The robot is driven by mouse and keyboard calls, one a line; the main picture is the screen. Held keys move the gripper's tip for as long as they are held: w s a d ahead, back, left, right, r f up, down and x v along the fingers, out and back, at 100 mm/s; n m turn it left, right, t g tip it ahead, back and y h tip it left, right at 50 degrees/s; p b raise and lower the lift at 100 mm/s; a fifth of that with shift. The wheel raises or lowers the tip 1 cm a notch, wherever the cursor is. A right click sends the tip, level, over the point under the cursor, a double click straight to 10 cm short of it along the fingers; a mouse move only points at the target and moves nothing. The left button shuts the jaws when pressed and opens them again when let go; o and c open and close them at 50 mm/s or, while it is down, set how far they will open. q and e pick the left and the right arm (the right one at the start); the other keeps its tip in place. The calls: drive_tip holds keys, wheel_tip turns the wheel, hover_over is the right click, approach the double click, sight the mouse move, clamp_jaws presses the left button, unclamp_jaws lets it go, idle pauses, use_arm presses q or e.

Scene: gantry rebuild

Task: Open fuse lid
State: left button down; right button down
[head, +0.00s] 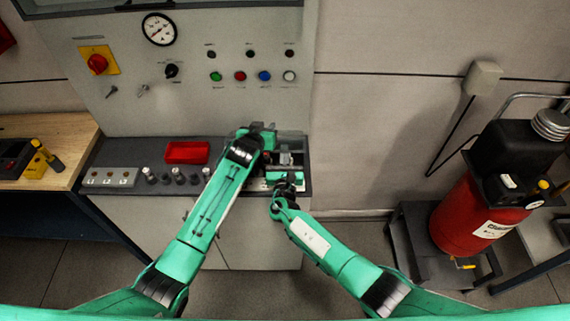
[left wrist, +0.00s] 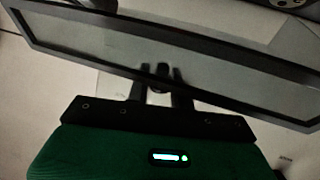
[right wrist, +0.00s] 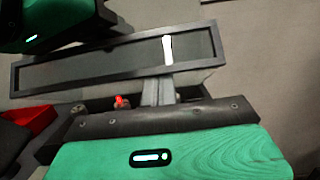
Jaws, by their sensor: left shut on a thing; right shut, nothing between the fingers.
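The fuse lid, a clear panel in a dark frame, spans the left wrist view (left wrist: 75,48) and the right wrist view (right wrist: 60,73). It looks tilted up off the fuse box, with a gap under its near edge where a red part (right wrist: 120,101) shows inside. My left gripper (left wrist: 162,75) is shut on the lid's near frame edge; in the head view it (head: 264,128) is at the box's upper left and hides part of the lid. My right gripper (head: 284,180) is shut and empty at the box's near side; its fingers (right wrist: 160,88) are close to the lid's lower edge.
A red tray (head: 187,152) and several fuses (head: 179,178) lie on the console ledge left of my left arm. A control panel (head: 130,100) rises behind. A wooden bench (head: 60,128) stands left; a red tank (head: 468,216) stands right.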

drive_tip(key=shift+w+r, duration=0.25)
drive_tip(key=shift+w, duration=1.05)
